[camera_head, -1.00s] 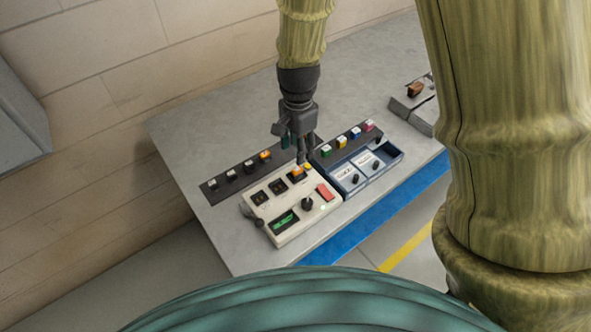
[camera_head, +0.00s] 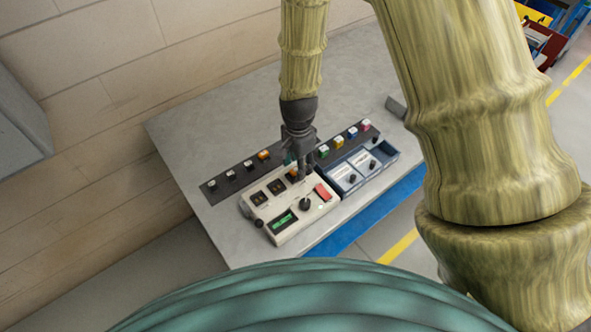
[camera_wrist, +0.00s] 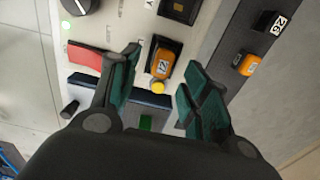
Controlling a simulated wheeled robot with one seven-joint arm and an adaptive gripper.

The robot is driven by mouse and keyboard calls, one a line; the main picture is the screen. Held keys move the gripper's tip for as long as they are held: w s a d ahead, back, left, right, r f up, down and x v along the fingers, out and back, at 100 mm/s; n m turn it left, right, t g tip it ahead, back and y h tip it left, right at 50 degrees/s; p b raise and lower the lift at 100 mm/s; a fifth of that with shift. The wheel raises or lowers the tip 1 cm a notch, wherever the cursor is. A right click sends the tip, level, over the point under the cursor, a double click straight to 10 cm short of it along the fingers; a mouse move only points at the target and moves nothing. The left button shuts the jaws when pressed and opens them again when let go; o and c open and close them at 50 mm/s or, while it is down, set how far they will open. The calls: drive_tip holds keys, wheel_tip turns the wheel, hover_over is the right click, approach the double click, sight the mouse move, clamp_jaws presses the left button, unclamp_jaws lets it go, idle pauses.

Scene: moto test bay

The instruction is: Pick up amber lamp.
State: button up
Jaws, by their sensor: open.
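Two orange lamp-like blocks show. One orange block (camera_wrist: 164,62) with a white label sits in a dark socket of the cream panel (camera_wrist: 112,22); in the head view this block (camera_head: 292,174) is partly hidden by my gripper. Another orange block (camera_wrist: 247,64) stands on a dark strip, also seen in the head view (camera_head: 263,155). I cannot tell which is the amber lamp. My gripper (camera_wrist: 161,60) is open and empty, its fingers either side of the panel's orange block in the wrist view. Contact cannot be told. My gripper (camera_head: 302,174) is over the panel in the head view.
A yellow button (camera_wrist: 158,87) is beside the socketed block. A red switch (camera_head: 323,192) and black knob (camera_head: 305,204) are on the panel. A blue tray (camera_head: 385,158) adjoins it, with several coloured blocks behind. The back left tabletop (camera_head: 190,125) is clear.

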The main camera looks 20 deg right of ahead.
drive_tip(key=shift+f, duration=0.8)
drive_tip(key=c, duration=1)
drive_tip(key=shift+w+r, duration=0.1)
drive_tip(key=shift+r, duration=0.05)
